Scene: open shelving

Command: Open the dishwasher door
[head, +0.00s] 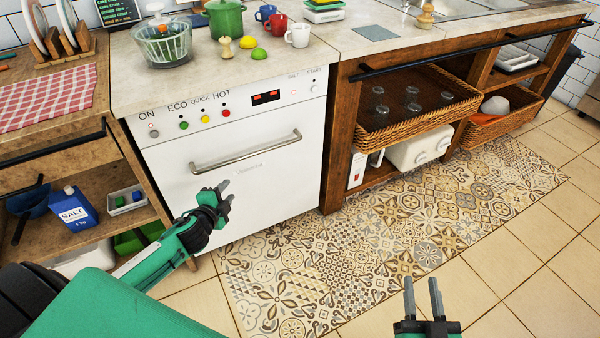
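The white dishwasher (180,175) stands under the counter, its door closed and upright. A metal bar handle (245,152) runs across the upper part of the door, below a panel with coloured buttons. My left gripper (226,190) is open and empty in front of the door, below the handle in the picture and apart from it. My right gripper (423,298) is at the bottom of the view, over the floor, with its fingers apart and nothing between them.
A patterned mat (385,240) covers the floor in front of the units. Wooden shelving with a wicker basket (425,115) stands to the right. An open wooden unit with a blue salt box (73,208) is on the left. A green pot (225,18) and mugs stand on the counter.

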